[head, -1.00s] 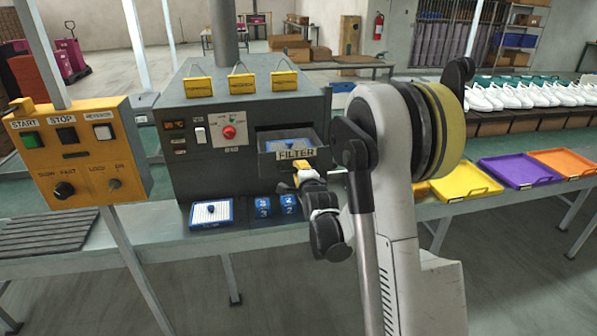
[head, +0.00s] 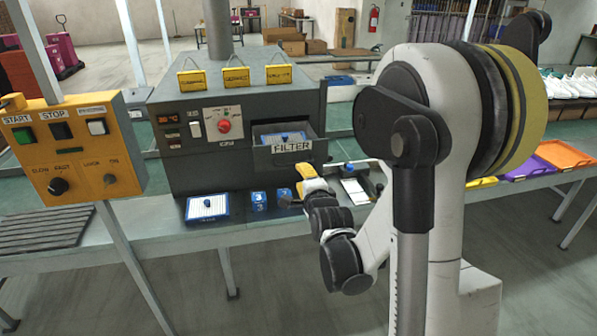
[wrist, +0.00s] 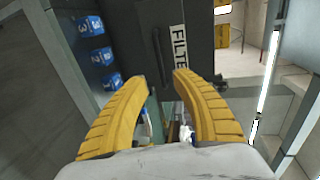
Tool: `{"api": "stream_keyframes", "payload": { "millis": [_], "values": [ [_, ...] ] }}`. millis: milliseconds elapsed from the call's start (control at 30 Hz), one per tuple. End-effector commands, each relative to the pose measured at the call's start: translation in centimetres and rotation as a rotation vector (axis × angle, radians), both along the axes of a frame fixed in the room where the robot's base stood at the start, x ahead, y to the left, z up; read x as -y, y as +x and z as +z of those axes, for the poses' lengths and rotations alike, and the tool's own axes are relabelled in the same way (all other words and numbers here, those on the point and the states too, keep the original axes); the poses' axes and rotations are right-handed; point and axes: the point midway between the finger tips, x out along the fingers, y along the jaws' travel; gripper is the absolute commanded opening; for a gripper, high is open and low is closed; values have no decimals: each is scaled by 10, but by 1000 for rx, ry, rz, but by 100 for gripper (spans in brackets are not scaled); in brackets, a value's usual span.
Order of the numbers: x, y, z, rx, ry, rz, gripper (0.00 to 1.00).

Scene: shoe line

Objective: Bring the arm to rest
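My arm (head: 405,150) reaches from the right, bent, toward the dark machine. My gripper (head: 293,196) is in front of and below the machine's open filter drawer (head: 291,149), apart from it. In the wrist view my gripper (wrist: 166,78) shows two curved yellow fingers with a gap between the tips and nothing held. The drawer front with its FILTER label (wrist: 179,45) lies beyond the fingertips. A blue-framed filter (head: 284,137) sits in the drawer, partly hidden by its front.
Another blue-framed white filter (head: 208,208) and blue numbered blocks (head: 259,200) lie on the bench left of my gripper. A white pad with a blue piece (head: 356,190) lies right of it. The yellow control box (head: 72,150) stands at left. An orange tray (head: 565,154) is at far right.

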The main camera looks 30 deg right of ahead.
Motion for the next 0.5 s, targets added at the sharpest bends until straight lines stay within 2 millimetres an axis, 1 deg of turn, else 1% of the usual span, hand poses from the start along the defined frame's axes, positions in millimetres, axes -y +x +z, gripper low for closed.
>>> {"api": "stream_keyframes", "payload": {
  "millis": [33, 133, 500],
  "values": [
    [-1, -4, 1, 0, 0, 0, 32],
    [-2, -8, 2, 0, 0, 0, 32],
    [-2, -9, 2, 0, 0, 0, 32]
  ]
}}
